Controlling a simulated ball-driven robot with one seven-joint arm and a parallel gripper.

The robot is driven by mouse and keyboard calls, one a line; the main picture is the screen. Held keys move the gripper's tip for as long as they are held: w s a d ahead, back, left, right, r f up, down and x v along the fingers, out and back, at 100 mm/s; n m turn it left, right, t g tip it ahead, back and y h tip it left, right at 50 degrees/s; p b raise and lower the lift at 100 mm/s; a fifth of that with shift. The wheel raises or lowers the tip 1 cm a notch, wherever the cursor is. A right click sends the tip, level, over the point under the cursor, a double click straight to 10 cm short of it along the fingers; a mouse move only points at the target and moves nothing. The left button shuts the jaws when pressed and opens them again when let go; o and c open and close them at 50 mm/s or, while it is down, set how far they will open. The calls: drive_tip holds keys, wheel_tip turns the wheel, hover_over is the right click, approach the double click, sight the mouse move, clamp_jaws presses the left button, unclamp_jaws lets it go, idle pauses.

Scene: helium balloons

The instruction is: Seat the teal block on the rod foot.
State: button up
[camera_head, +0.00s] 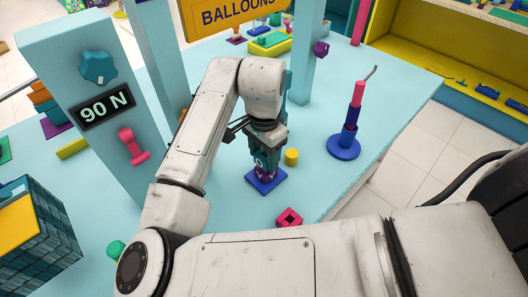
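My gripper (263,160) points down at the end of the white arm, over a blue square plate (267,186) on the light blue table. Dark teal parts show at my gripper's end; I cannot tell which are fingers and which may be the teal block. A purple piece (262,176) sits between them and the plate. The fingertips are too small and covered to show whether they are open or shut. To the right, a round blue foot (343,149) carries an upright blue and pink rod (357,95) with a thin bent grey tip.
A yellow cylinder (291,157) stands close right of my gripper. A pink block with a dark hole (289,217) lies near the table's front edge. A light blue post with a "90 N" display (107,107) stands left.

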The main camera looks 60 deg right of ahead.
drive_tip(key=o, duration=0.5)
drive_tip(key=shift+c, duration=0.2)
wheel_tip(320, 180, up, 11)
idle(0.3)
drive_tip(key=shift+f, duration=0.1)
idle(0.3)
